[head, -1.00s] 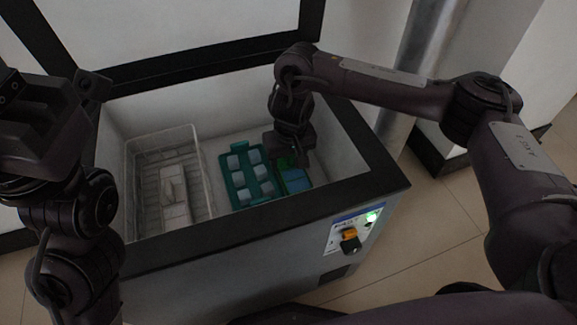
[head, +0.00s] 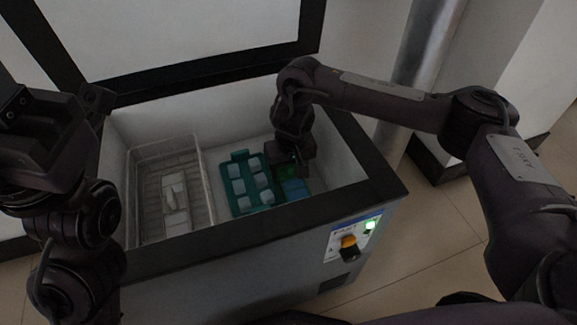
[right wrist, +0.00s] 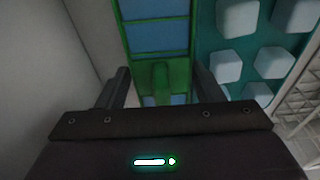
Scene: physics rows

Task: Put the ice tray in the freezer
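The green ice tray (head: 295,188) with blue compartments lies on the right side of the chest freezer floor (head: 222,190). It also shows in the right wrist view (right wrist: 158,38). My right gripper (head: 295,170) reaches down over its back end. In the right wrist view, the gripper (right wrist: 160,88) has its fingers apart, one on each side of the tray's green handle, with gaps visible. The freezer (head: 200,262) stands with its lid (head: 190,40) open. My left gripper (head: 30,125) is raised at the left, outside the freezer; its fingers are not clear.
A teal tray (head: 240,203) with several pale cubes lies just left of the green tray. A wire basket (head: 205,185) with light contents stands at the freezer's left. The freezer's front rim (head: 260,222) and right rim (head: 365,150) border the right arm's space.

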